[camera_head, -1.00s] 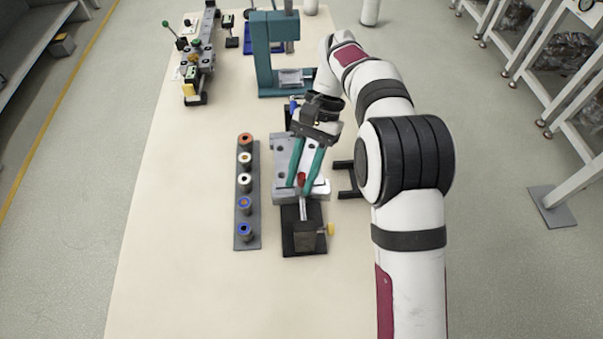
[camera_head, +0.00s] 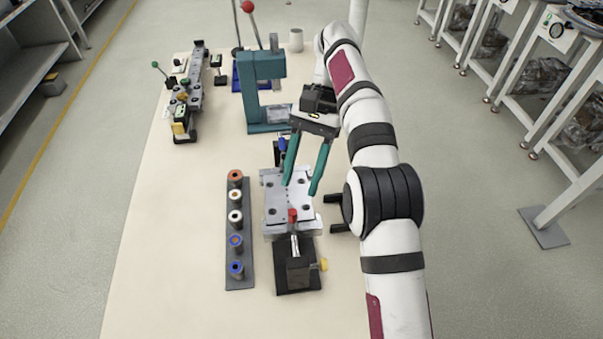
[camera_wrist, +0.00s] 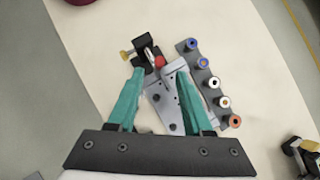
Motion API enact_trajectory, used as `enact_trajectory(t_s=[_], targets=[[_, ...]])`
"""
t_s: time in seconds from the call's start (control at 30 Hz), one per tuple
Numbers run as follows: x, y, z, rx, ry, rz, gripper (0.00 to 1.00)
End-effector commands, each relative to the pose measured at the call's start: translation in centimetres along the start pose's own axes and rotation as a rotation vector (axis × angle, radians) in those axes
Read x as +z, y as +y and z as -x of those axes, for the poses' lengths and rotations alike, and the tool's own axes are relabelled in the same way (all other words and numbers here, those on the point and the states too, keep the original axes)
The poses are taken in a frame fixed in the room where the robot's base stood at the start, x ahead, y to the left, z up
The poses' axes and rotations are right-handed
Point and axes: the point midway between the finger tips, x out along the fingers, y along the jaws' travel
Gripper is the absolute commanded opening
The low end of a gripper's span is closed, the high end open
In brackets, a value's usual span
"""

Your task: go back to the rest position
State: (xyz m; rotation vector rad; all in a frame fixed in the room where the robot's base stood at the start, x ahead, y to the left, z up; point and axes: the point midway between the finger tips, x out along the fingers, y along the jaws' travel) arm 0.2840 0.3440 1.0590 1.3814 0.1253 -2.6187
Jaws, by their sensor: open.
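My gripper (camera_head: 300,190) has two teal fingers, spread apart with nothing between them. In the head view it hangs above the far part of a grey metal fixture plate (camera_head: 288,200). A red-tipped clamp (camera_head: 293,216) stands at the near end of that plate, on a black base block (camera_head: 297,275) with a yellow knob. The wrist view shows the open fingers (camera_wrist: 155,85) over the plate (camera_wrist: 163,107), with the red tip (camera_wrist: 159,62) beyond them.
A dark rack (camera_head: 240,255) with several coloured rings on posts lies left of the fixture. A teal press (camera_head: 258,95) stands behind. A rail device (camera_head: 190,95) is at the back left. The table's left front (camera_head: 165,260) is clear.

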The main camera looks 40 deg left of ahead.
Motion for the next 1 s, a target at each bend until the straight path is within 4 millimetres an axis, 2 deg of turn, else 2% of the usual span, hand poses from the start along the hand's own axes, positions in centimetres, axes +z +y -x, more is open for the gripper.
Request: enact_trajectory(t_s=[0.4, 0.47, 0.57, 0.63, 0.7, 0.77, 0.83, 0.9, 1.0], targets=[[0.0, 0.1, 0.1, -0.001, 0.0, -0.001, 0.5], [0.2, 1.1, 0.7, -0.003, 0.007, -0.009, 0.5], [1.8, 6.4, 3.3, -0.018, 0.046, -0.052, 0.5], [4.2, 12.2, 4.6, -0.046, 0.1, -0.105, 0.5], [7.2, 17.6, 4.0, -0.089, 0.166, -0.174, 0.5], [10.0, 21.3, 2.2, -0.136, 0.231, -0.243, 0.5], [12.8, 24.3, -1.1, -0.196, 0.309, -0.331, 0.5], [14.9, 26.0, -4.8, -0.254, 0.384, -0.42, 0.5], [16.3, 27.0, -9.4, -0.32, 0.467, -0.528, 0.5]])
